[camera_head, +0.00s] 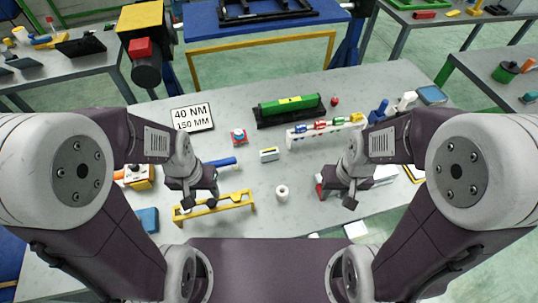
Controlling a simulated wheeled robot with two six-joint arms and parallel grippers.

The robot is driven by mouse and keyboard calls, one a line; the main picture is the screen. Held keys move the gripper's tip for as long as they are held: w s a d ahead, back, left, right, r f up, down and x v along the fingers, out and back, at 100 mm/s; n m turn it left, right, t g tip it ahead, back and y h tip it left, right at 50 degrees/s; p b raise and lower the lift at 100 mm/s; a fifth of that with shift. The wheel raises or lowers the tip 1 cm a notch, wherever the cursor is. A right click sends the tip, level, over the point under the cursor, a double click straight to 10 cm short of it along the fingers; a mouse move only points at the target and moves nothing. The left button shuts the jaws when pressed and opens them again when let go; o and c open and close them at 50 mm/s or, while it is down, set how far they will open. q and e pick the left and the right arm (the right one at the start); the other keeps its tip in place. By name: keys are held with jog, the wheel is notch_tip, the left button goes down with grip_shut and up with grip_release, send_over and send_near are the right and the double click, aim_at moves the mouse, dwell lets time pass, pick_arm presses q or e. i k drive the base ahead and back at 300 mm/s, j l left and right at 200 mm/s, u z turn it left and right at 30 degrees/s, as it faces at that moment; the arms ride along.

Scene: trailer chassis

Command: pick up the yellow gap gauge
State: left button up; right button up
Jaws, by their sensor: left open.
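The yellow gap gauge (236,200) looks like a long yellow bar with feet, lying on the grey table at the front left. My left gripper (200,203) is open, right over the left half of the gauge and hiding part of it. I cannot tell whether its fingers touch the gauge. My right gripper (338,198) is low over the table on the right, away from the gauge. Its fingers are too small and dark to tell whether they are open or shut.
Near the gauge are a blue-handled tool (221,162), a white ring (282,192), a small white-and-yellow block (269,154) and a blue block (147,220). Behind stand a sign (192,117), a green part in a black tray (290,105) and a white rack (325,132).

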aim_at(355, 117)
jog(key=l+u, duration=0.3)
jog(key=l, duration=0.2)
jog(key=l+u, duration=0.3)
jog(key=l, duration=0.15)
jog(key=l+u, duration=0.35)
jog(key=l, duration=0.15)
jog(key=k+l+u, duration=0.3)
jog(key=l, duration=0.15)
jog(key=l+u, duration=0.3)
jog(key=l, duration=0.15)
jog(key=k+j, duration=0.05)
